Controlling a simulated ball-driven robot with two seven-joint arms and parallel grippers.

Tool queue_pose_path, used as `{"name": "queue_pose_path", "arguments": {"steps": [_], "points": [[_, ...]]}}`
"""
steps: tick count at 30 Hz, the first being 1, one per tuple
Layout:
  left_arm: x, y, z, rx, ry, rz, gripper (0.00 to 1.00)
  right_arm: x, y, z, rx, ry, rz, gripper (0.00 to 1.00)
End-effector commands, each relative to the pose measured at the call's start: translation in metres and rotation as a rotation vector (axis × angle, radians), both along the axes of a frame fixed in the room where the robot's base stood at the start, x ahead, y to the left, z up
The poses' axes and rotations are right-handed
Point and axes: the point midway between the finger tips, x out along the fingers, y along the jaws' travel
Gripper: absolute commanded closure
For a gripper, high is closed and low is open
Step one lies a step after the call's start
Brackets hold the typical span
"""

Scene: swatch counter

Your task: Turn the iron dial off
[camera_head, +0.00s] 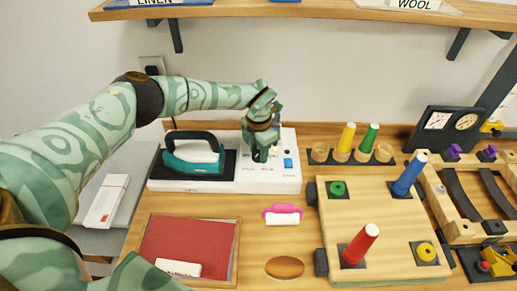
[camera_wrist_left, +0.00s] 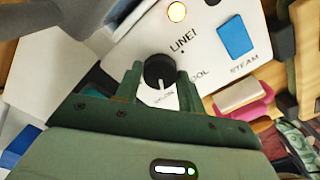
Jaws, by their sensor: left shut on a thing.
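The teal iron (camera_head: 193,156) with a dark handle rests on the left part of the white iron station (camera_head: 270,185). My left gripper (camera_head: 262,152) comes down over the station's control panel, right of the iron. In the left wrist view the black iron dial (camera_wrist_left: 158,69) sits between the two green fingers of my left gripper (camera_wrist_left: 158,84), which are shut on it. The dial's white pointer points toward the bottom of that view, near small print I cannot read. A round lamp (camera_wrist_left: 177,12) on the panel glows amber. My right gripper is out of view.
A blue STEAM button (camera_wrist_left: 235,36) is beside the dial. A pink-handled roller (camera_head: 282,214) lies in front of the station. A red framed mat (camera_head: 190,235) is at front left. A wooden board (camera_head: 385,235) with coloured cones is to the right. A shelf (camera_head: 310,10) overhangs behind.

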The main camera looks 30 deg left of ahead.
Motion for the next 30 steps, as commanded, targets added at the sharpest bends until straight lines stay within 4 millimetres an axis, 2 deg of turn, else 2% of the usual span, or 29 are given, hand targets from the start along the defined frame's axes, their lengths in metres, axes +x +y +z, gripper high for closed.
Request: {"name": "queue_pose_path", "arguments": {"steps": [21,30], "points": [[0.0007,0.0003,0.0004,0.001,-0.002,-0.674,0.84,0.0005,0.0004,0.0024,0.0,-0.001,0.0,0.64],[0.0006,0.0003,0.0003,0.001,-0.002,-0.899,0.84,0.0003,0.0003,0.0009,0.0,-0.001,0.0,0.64]]}}
